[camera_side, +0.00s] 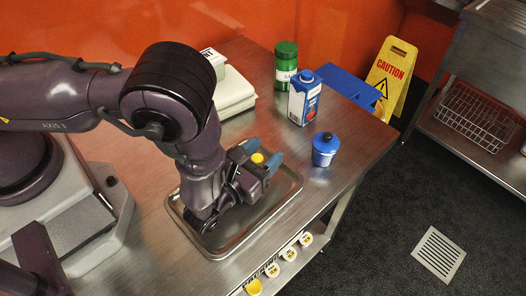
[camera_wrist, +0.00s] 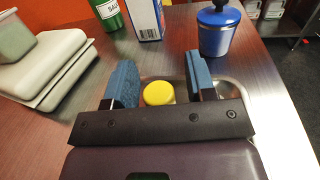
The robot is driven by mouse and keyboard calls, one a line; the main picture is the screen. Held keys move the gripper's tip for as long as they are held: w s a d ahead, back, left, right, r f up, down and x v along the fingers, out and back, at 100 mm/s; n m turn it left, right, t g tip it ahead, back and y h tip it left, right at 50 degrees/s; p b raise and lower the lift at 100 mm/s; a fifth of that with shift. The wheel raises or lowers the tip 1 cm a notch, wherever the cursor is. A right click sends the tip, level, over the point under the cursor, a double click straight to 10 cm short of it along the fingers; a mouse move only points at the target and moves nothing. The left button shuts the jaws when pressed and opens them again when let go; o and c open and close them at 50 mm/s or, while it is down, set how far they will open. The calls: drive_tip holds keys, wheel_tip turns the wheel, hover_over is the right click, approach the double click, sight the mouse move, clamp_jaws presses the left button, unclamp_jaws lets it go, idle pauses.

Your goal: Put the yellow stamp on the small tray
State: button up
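The yellow stamp shows as a round yellow top (camera_side: 257,158), between the two blue fingers of my gripper (camera_side: 255,160). In the wrist view the yellow top (camera_wrist: 158,92) sits between the fingers (camera_wrist: 162,82), with a gap visible at the right finger and a narrower one at the left. My gripper looks open around it. The stamp's lower part is hidden. The small metal tray (camera_side: 232,244) lies on the bench beneath my gripper; its rim (camera_wrist: 236,88) shows in the wrist view. I cannot tell whether the stamp touches the tray.
A blue lidded pot (camera_side: 324,152) stands just right of the tray. Behind are a blue-and-white carton (camera_side: 304,100), a green jar (camera_side: 286,66) and pale stacked boxes (camera_side: 234,96). A caution sign (camera_side: 390,78) stands beyond the bench.

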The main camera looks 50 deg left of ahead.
drive_tip(key=shift+s+r, duration=0.1)
drive_tip(key=shift+r, duration=0.1)
drive_tip(key=s, duration=0.4)
drive_tip(key=s+d, duration=0.1)
drive_tip(key=s, duration=0.2)
drive_tip(key=shift+s+d, duration=0.1)
drive_tip(key=w+a+r+n+g+y, duration=0.1)
drive_tip(key=a+r+n+g+y, duration=1.15)
drive_tip(key=r+n, duration=0.55)
drive_tip(key=s+a+r+n+h, duration=0.2)
drive_tip(key=s+r+n+h, duration=0.3)
drive_tip(key=r+n+h, duration=0.1)
drive_tip(key=s+a+r+n+h, duration=0.3)
drive_tip(key=s+r+n+h, duration=0.2)
drive_tip(key=r+n+h, duration=0.2)
drive_tip(key=n+h, duration=0.2)
drive_tip(key=n, duration=0.1)
